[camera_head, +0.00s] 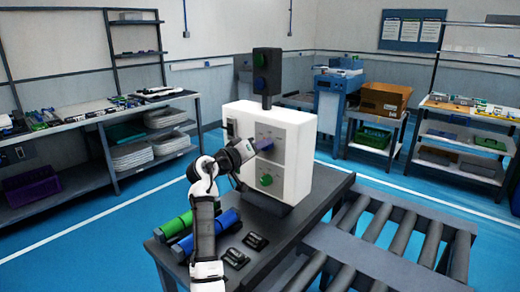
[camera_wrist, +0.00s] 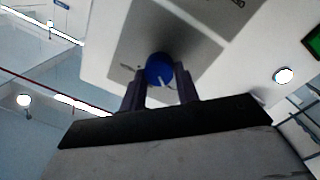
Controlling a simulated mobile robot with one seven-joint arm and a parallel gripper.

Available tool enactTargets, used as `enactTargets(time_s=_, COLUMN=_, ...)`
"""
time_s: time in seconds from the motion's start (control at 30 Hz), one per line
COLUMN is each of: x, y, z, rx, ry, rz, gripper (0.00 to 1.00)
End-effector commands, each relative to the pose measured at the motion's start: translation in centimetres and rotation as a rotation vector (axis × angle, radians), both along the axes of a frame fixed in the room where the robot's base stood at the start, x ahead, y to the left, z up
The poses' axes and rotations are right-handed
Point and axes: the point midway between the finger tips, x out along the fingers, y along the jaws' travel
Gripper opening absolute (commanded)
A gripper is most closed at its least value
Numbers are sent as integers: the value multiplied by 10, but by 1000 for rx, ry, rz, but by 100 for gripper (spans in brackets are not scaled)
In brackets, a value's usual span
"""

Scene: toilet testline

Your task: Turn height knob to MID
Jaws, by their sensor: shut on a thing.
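A white control box (camera_head: 296,163) stands on a dark table. Its upper grey panel (camera_wrist: 190,38) carries a blue knob (camera_wrist: 159,69) with a white pointer mark. In the wrist view the mark points down and slightly right. My gripper (camera_wrist: 160,88) is shut on the blue knob, with one dark finger on each side of it. In the head view my gripper (camera_head: 262,153) reaches the front of the box, and the knob is mostly hidden there. A green knob (camera_head: 266,180) sits on the lower panel. The panel lettering is too small to read.
A green cylinder (camera_head: 176,226) and a blue cylinder (camera_head: 222,225) lie on the table (camera_head: 290,225) beside my arm, near two small black items. A roller conveyor (camera_head: 400,235) adjoins the table on the right. A dark signal unit (camera_head: 267,72) rises above the box.

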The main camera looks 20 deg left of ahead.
Motion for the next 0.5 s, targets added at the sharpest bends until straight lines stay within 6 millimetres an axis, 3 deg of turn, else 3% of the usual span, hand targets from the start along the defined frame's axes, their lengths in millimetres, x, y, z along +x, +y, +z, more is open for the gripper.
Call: enactTargets(time_s=0.5, x=-1, y=-2, z=-3, rx=389, ry=-143, rz=-2, gripper=8)
